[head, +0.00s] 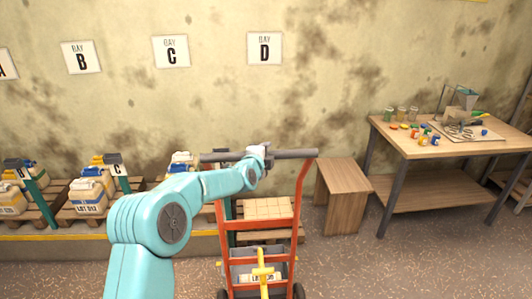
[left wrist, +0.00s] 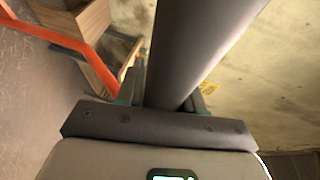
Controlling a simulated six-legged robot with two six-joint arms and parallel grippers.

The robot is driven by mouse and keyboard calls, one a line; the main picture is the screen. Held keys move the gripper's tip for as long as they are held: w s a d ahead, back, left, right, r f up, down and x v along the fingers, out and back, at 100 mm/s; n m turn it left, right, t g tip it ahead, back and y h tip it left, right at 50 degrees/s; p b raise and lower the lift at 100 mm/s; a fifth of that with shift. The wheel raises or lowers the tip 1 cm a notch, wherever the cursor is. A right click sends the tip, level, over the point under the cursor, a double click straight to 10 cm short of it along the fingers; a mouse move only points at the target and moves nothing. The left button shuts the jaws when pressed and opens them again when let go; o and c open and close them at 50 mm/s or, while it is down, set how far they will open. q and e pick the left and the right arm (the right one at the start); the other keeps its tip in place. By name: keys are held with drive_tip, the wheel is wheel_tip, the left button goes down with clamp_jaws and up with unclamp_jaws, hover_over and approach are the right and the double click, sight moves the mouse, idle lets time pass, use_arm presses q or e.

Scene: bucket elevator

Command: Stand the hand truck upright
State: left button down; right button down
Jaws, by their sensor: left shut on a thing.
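The hand truck (head: 300,211) has an orange-red frame and a dark grey crossbar handle, and it stands roughly upright in the middle of the head view, perhaps slightly tilted. My left gripper (head: 259,153) is shut on the middle of the dark handle bar. In the left wrist view the handle bar (left wrist: 195,50) runs between the jaws, and part of the orange frame (left wrist: 60,38) shows at upper left. A grey crate (head: 243,256) with a label and a yellow piece sits low on the truck. Dark wheels show at the bottom edge. My right gripper is out of view.
A wooden bench (head: 342,192) stands just right of the truck, and a wooden table (head: 455,146) with jars and coloured pieces is farther right. Pallets (head: 90,208) with canisters line the wall at left. Open floor (head: 390,265) lies at front right.

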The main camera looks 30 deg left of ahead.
use_arm(q)
drive_tip(key=shift+a+f, duration=0.15)
drive_tip(key=shift+f, duration=0.1)
drive_tip(key=c, duration=0.8)
unclamp_jaws()
drive_tip(key=shift+a, duration=0.1)
drive_tip(key=shift+w+r, duration=0.1)
drive_tip(key=b+v, duration=0.3)
drive_tip(key=v, duration=1.3)
drive_tip(key=shift+s+r, duration=0.1)
drive_tip(key=shift+s, duration=0.15)
